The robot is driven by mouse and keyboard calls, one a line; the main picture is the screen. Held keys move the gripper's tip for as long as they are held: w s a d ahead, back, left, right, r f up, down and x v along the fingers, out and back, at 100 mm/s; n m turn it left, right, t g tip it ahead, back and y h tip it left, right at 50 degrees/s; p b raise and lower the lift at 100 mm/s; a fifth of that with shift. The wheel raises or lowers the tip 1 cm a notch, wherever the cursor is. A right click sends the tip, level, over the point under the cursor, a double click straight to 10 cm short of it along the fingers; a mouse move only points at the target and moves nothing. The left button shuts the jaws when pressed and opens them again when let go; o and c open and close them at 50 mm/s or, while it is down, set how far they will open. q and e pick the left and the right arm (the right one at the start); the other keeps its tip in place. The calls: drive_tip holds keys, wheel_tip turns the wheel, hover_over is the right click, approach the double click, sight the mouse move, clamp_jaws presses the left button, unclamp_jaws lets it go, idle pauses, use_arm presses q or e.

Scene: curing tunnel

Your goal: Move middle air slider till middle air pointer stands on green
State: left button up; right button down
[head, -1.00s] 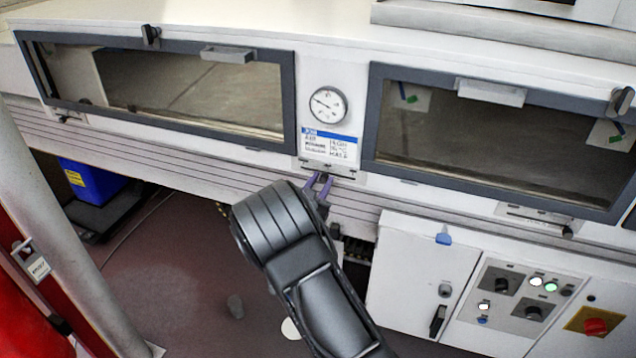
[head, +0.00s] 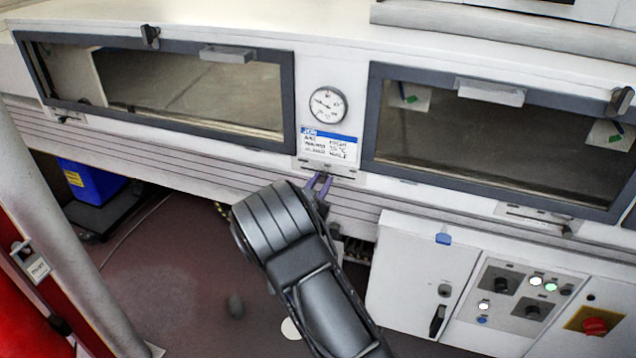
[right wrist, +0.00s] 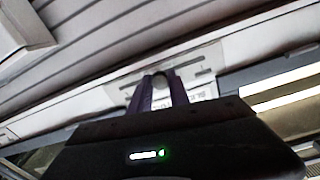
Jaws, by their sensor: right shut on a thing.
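The middle air slider shows in the right wrist view as a dark knob (right wrist: 160,82) on a pale slotted plate (right wrist: 195,68). In the head view its plate (head: 345,172) sits below a printed card, between the two windows. My right gripper (head: 320,183) has purple fingers reaching up to the plate. In the right wrist view its fingers (right wrist: 160,93) are on either side of the knob, shut on it. A round white gauge (head: 327,104) with a dark needle is above the card. I cannot make out a green mark on it. My left gripper is not in view.
A printed card (head: 329,147) is under the gauge. Framed windows (head: 190,90) and (head: 490,140) flank it. Another slotted plate (head: 537,216) is at the right. A white cabinet (head: 412,270) and a control panel (head: 520,300) stand below right. A blue bin (head: 92,182) is at the left.

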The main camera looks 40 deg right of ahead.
drive_tip(key=shift+r, duration=0.1)
idle(0.3)
drive_tip(key=s+d, duration=0.2)
drive_tip(key=s, duration=0.1)
drive_tip(key=shift+d+b, duration=0.1)
drive_tip(key=shift+b, duration=0.2)
drive_tip(key=c, duration=1.2)
unclamp_jaws()
drive_tip(key=shift+c, duration=0.2)
drive_tip(key=shift+s+a, duration=0.2)
drive_tip(key=shift+a, duration=0.3)
drive_tip(key=b, duration=0.1)
approach(339, 175)
drive_tip(key=shift+v, duration=1.2)
